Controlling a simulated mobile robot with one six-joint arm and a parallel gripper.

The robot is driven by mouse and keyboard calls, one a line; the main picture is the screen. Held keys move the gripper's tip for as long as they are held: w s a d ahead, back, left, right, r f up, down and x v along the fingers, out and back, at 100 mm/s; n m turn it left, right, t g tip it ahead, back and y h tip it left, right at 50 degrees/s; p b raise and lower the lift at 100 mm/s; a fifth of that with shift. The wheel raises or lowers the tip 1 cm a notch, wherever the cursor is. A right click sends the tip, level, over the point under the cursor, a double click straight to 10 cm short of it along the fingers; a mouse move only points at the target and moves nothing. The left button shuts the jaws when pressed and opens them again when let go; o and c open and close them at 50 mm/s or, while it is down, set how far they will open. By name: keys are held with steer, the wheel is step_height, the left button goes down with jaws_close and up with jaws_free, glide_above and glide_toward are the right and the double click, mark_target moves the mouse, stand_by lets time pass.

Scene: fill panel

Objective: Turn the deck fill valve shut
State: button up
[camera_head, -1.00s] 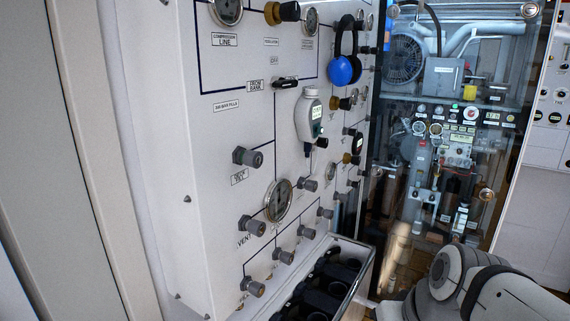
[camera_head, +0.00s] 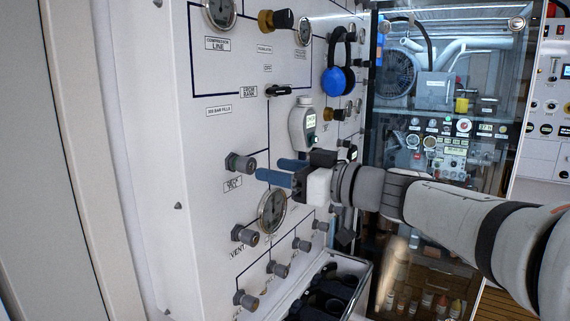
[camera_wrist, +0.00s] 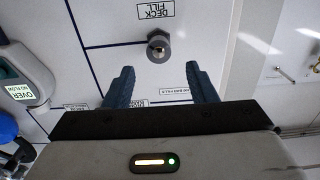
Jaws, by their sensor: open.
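The deck fill valve is a grey knob (camera_head: 240,162) on the white panel (camera_head: 215,135), with its label just below it. In the wrist view the knob (camera_wrist: 158,46) is ahead, just beyond the fingertips and roughly midway between them. The "DECK FILL" label (camera_wrist: 156,10) reads upside down there. My gripper (camera_head: 271,170) has two blue fingers spread apart, pointing left at the panel, to the right of the knob. The gripper (camera_wrist: 159,72) holds nothing and is not around the knob. The exact gap to the knob is hard to tell.
A round gauge (camera_head: 272,211) and the vent knob (camera_head: 246,236) sit below. A grey handheld meter (camera_head: 302,124) and blue ear defenders (camera_head: 338,78) hang on the panel behind my gripper. An open bin (camera_head: 362,283) stands at the panel's foot. A glass-fronted cabinet (camera_head: 445,110) is behind.

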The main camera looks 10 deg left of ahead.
mark_target(251, 166)
steer(key=p+x, duration=0.1)
steer(key=x, duration=0.4)
steer(key=shift+w+a+p, duration=0.1)
steer(key=shift+a+p, duration=0.1)
steer(key=shift+p, duration=0.1)
steer(key=c, duration=0.9)
steer(key=shift+d+f, duration=0.1)
steer(key=shift+d, duration=0.15)
steer(key=shift+c, duration=0.3)
steer(key=shift+a, duration=0.2)
steer(key=shift+f+b, duration=0.1)
steer(key=shift+b, duration=0.35)
